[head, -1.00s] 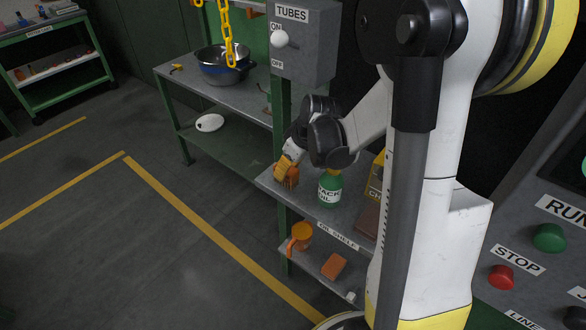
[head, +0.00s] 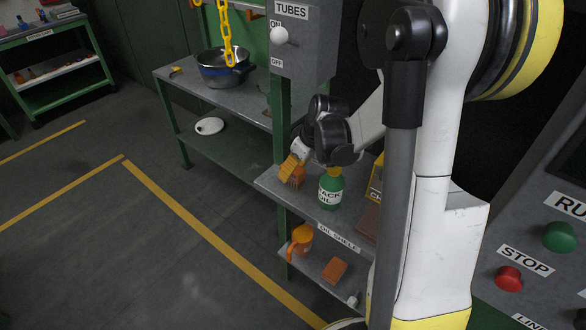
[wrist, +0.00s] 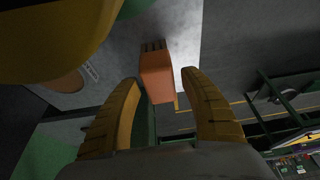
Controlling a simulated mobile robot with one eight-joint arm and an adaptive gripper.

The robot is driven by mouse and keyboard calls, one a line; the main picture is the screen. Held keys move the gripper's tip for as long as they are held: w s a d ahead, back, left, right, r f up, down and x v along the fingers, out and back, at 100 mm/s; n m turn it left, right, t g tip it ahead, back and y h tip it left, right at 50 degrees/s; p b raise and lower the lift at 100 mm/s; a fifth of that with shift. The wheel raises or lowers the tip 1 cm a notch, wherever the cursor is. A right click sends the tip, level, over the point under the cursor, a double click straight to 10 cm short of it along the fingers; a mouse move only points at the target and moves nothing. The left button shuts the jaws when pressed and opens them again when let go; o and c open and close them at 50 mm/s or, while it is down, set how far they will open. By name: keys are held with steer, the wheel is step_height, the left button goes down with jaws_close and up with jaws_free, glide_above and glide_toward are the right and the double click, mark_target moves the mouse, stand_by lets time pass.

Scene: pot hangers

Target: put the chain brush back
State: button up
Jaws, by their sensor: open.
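The chain brush, an orange block with dark bristle-like marks at one end (wrist: 157,75), shows just beyond and between my fingertips in the wrist view. In the head view, the small orange brush (head: 298,182) is at the left end of the oil shelf (head: 272,183), right below my gripper (head: 290,171). My gripper's yellow fingers are open, one on either side of the brush in the wrist view, with visible gaps. I cannot tell whether the brush rests fully on the shelf. A green bottle (head: 331,188) labelled as oil stands just right of it.
A yellow box (head: 376,180) and a brown block (head: 367,222) are further right on the shelf. An orange jug (head: 301,240) and an orange block (head: 334,270) are on the lower shelf. A bench with a metal pot (head: 220,70) stands behind. The floor at left is clear.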

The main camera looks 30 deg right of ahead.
steer(key=p+v, duration=0.4)
steer(key=v, duration=0.8)
steer(key=shift+p, duration=0.3)
steer(key=shift+r, duration=0.1)
